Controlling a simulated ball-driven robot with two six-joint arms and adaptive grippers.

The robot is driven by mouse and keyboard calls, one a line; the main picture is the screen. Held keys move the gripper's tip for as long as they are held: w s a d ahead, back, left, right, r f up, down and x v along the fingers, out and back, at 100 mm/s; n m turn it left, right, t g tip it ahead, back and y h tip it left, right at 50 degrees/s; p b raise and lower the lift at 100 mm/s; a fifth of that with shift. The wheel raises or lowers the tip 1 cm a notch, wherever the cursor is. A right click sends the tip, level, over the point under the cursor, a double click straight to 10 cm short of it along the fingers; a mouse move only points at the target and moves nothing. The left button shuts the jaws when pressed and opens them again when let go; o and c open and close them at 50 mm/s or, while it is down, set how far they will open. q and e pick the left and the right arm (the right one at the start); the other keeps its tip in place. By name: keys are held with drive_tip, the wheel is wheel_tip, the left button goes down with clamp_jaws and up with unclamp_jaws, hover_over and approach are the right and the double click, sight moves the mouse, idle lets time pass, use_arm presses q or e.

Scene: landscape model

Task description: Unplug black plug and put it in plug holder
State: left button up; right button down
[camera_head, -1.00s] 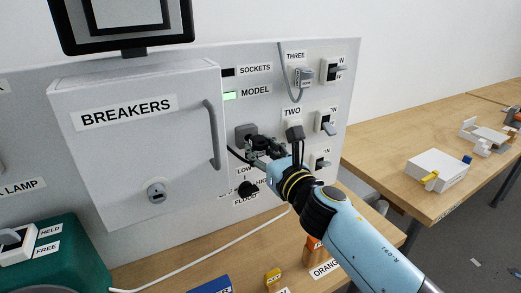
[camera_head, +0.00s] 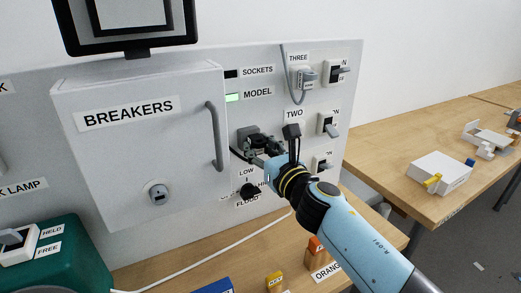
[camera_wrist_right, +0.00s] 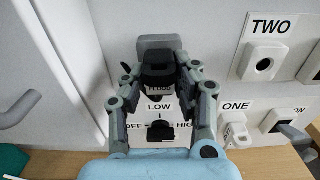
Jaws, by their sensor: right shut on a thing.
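The black plug (camera_head: 259,140) is at the grey block (camera_head: 245,132) on the panel, right of the breaker box. In the right wrist view the plug (camera_wrist_right: 159,72) is in front of the grey block (camera_wrist_right: 160,43); I cannot tell how deep it sits. My right gripper (camera_head: 262,150) is shut on the plug, its fingers on both sides of it in the wrist view (camera_wrist_right: 158,80). Socket TWO (camera_wrist_right: 262,63) is empty, with its hole showing. My left gripper is not in view.
The breaker box (camera_head: 145,150) with its handle (camera_head: 213,136) stands out close left of my gripper. The FLOOD knob (camera_head: 249,190) is just below. A grey plug sits in socket THREE (camera_head: 306,80). Blocks (camera_head: 316,258) stand on the table.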

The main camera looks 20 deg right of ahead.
drive_tip(key=shift+w, duration=0.55)
drive_tip(key=c, duration=0.9)
unclamp_jaws()
drive_tip(key=shift+c, duration=0.2)
drive_tip(key=shift+s, duration=0.15)
drive_tip(key=shift+s+f, duration=0.1)
drive_tip(key=shift+s, duration=0.25)
drive_tip(key=s, duration=1.1)
drive_tip(key=shift+d, duration=0.4)
